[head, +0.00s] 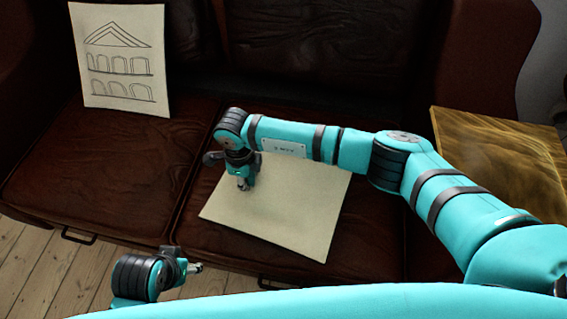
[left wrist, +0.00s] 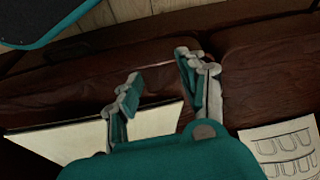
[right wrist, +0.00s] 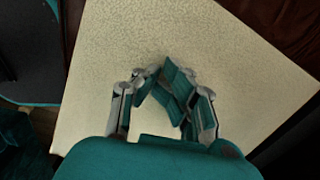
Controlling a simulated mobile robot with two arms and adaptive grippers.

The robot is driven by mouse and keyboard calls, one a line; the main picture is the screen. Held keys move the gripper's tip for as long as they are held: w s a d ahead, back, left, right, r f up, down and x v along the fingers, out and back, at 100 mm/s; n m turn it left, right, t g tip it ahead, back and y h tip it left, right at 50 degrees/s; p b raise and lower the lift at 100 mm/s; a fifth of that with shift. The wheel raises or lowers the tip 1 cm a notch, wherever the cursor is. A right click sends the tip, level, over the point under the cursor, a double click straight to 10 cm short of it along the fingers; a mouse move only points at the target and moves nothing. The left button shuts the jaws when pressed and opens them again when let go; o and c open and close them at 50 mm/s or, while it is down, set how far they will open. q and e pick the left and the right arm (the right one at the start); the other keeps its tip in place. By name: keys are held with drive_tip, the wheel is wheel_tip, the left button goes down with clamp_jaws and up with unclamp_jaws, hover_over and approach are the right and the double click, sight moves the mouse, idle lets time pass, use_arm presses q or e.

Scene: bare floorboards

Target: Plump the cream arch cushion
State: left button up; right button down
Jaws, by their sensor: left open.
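A cream cushion with a line drawing of arches and a pediment (head: 120,60) leans upright against the sofa back at the left; its arches also show at the lower right of the left wrist view (left wrist: 285,150). A plain cream cushion (head: 300,215) lies flat on the middle seat; no drawing shows on its upper face. It fills much of the right wrist view (right wrist: 120,45). My right gripper (head: 243,187) points down over its left part, fingertips together (right wrist: 164,70); I cannot tell whether it touches. My left gripper (head: 198,267) is open and empty before the sofa (left wrist: 160,68).
The dark brown leather sofa (head: 110,185) spans the view. A side table with a gold-brown wavy top (head: 500,150) stands at the right, close to my right arm. Bare floorboards (head: 50,270) show at the lower left. The left seat is mostly clear.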

use_arm(q)
drive_tip(key=shift+r, duration=0.1)
use_arm(e)
drive_tip(key=shift+d, duration=0.1)
wheel_tip(320, 180, up, 5)
drive_tip(key=p, duration=0.3)
drive_tip(key=shift+p, duration=0.3)
use_arm(q)
drive_tip(key=s+f+p, duration=0.1)
drive_tip(key=s+f, duration=0.2)
drive_tip(key=f, duration=0.8)
drive_tip(key=s+f+g+p, duration=0.1)
drive_tip(key=s+f+p, duration=0.1)
drive_tip(key=f, duration=0.9)
drive_tip(key=shift+s+a+f, duration=0.3)
drive_tip(key=shift+s+a, duration=0.05)
drive_tip(key=shift+s, duration=0.3)
use_arm(e)
drive_tip(key=shift+r, duration=2.75)
use_arm(q)
drive_tip(key=s+a+f+g+p, duration=0.1)
drive_tip(key=s+f, duration=0.4)
drive_tip(key=s, duration=0.5)
drive_tip(key=a+p, duration=0.1)
drive_tip(key=p, duration=0.1)
drive_tip(key=shift+p, duration=0.35)
use_arm(e)
wheel_tip(320, 180, up, 6)
